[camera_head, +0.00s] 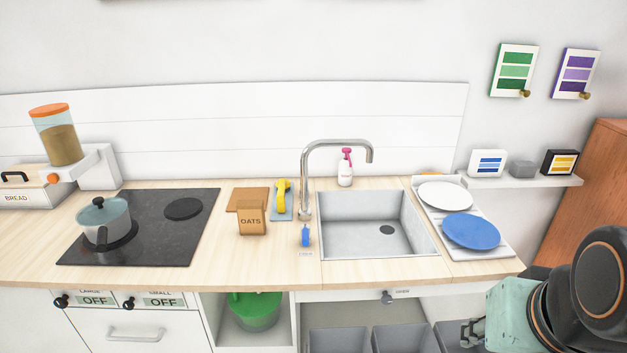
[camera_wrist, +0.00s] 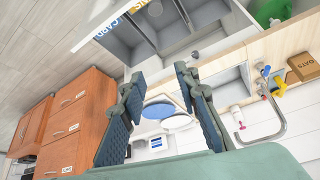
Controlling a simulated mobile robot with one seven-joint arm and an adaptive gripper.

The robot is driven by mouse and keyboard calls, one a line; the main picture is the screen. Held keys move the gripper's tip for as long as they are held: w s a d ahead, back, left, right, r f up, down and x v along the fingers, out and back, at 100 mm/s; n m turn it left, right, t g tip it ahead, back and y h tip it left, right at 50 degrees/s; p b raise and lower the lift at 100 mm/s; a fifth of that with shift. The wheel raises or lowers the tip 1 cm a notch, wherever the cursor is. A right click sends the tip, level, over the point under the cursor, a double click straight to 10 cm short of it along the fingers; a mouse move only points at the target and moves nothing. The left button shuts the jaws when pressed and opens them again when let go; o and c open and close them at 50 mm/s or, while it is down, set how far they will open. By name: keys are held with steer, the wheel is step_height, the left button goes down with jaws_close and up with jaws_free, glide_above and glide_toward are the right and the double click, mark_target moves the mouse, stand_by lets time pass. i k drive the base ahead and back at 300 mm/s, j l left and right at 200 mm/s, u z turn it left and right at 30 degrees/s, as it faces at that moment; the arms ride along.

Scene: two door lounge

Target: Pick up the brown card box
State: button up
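The brown card box (camera_head: 252,221), labelled OATS, stands upright on the wooden worktop between the black hob and the sink. It also shows at the right edge of the wrist view (camera_wrist: 303,67). My gripper (camera_head: 468,332) is low at the right of the head view, in front of the counter and well apart from the box. In the wrist view my gripper (camera_wrist: 158,77) has its two fingers spread wide, with nothing held between them.
A brown board (camera_head: 245,195) lies behind the box. A yellow-handled item (camera_head: 282,192) and a small blue item (camera_head: 305,236) are to its right. The hob (camera_head: 150,232) carries a pot (camera_head: 104,220). A tall tap (camera_head: 306,180) rises by the sink (camera_head: 375,225). Plates (camera_head: 470,231) sit right.

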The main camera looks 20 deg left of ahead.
mark_target(251, 213)
steer(key=u, duration=1.2)
steer(key=k+z, duration=0.1)
steer(key=z, duration=0.6)
steer(key=k+l+z, duration=0.1)
steer(key=z, duration=0.3)
steer(key=i+l+z, duration=0.1)
steer(key=z, duration=0.4)
steer(key=j+u, duration=0.1)
steer(key=u, duration=1.7)
